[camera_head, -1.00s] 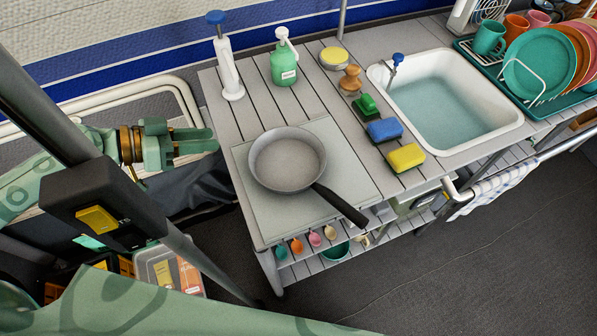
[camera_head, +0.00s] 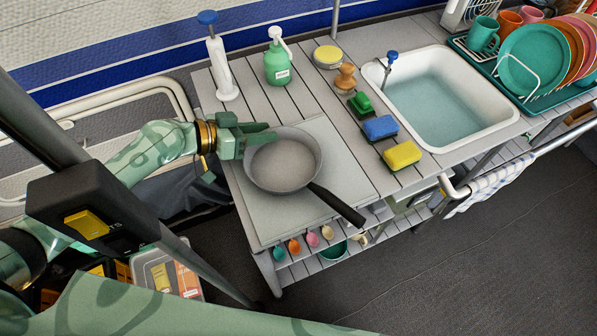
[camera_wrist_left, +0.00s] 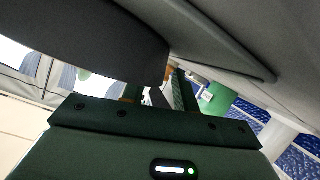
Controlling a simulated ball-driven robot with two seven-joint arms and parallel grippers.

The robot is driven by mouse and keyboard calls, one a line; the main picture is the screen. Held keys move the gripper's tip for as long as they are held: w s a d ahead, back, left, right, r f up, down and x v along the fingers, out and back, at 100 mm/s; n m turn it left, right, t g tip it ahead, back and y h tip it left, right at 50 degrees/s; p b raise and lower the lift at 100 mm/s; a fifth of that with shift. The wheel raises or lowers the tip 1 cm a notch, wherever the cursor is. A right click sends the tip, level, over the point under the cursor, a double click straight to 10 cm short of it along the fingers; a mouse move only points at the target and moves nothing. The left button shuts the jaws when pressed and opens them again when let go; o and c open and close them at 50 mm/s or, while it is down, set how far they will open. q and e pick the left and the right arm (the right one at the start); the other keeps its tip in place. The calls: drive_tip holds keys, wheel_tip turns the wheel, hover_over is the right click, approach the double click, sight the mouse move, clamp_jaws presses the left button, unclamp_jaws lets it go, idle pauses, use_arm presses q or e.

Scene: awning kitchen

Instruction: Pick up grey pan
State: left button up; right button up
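The grey pan (camera_head: 285,163) sits flat on the pale square board (camera_head: 265,225) at the left of the counter, its dark handle pointing to the lower right. My left gripper (camera_head: 274,132) is at the pan's upper-left rim in the head view, fingers pointing right. Its two fingers show a gap between them, and they also show in the left wrist view (camera_wrist_left: 160,95). Large dark grey surfaces fill the top of that view, close to the fingers. I cannot tell whether the fingers touch the rim. My right gripper is not in view.
Small spoons hang below the front edge.

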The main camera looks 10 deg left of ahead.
use_arm(q)
clamp_jaws()
drive_tip(key=shift+r, duration=0.1)
